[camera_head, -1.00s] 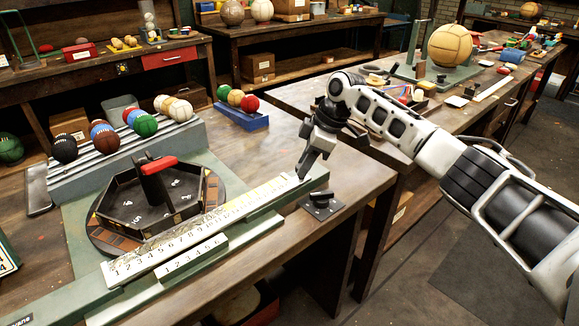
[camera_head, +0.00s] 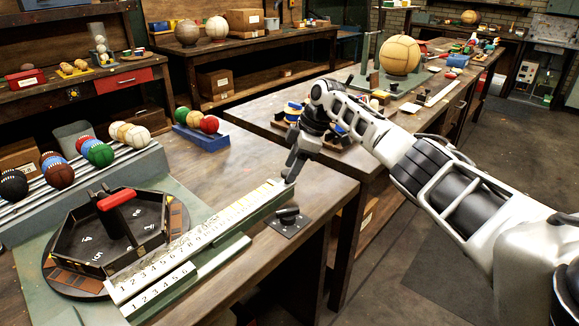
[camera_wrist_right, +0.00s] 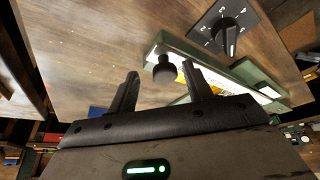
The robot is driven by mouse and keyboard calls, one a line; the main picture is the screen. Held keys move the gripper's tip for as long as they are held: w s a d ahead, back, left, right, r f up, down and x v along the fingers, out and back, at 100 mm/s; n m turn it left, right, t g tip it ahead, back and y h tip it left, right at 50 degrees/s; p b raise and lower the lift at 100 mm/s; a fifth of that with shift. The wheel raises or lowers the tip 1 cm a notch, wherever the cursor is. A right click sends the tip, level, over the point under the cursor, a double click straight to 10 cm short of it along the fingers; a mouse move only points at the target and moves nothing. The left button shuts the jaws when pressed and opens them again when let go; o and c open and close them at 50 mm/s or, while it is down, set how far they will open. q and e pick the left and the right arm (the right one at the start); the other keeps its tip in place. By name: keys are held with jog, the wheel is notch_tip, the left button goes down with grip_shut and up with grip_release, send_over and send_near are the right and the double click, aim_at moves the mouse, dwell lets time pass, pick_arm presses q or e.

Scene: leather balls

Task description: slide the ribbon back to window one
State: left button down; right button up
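The ribbon (camera_head: 205,232) looks like a long pale strip with printed numbers. It lies along a green rail (camera_head: 222,252) beside the black hexagonal tray, its far part yellowish. Which part is window one, I cannot tell. My right gripper (camera_head: 288,175) is over the strip's far end, fingers pointing down. In the right wrist view, the fingers of my right gripper (camera_wrist_right: 162,82) are apart. A black round knob (camera_wrist_right: 163,68) at the rail's end shows between and just beyond them; contact cannot be told. My left gripper is not in view.
A black dial on a plate (camera_head: 288,218) sits close beside the rail's far end. The hexagonal tray (camera_head: 112,240) with a red handle stands left of the rail. Coloured balls (camera_head: 100,153) rest on a rack behind. Bare wood (camera_head: 235,165) lies between the rail and a blue ball holder (camera_head: 202,137).

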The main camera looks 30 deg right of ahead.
jog(key=shift+a, duration=0.15)
pick_arm(q)
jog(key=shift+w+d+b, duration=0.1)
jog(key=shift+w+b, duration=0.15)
jog(key=shift+b, duration=0.2)
pick_arm(e)
jog(key=v, duration=1.6)
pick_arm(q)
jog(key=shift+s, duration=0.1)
pick_arm(e)
jog(key=shift+f, duration=0.1)
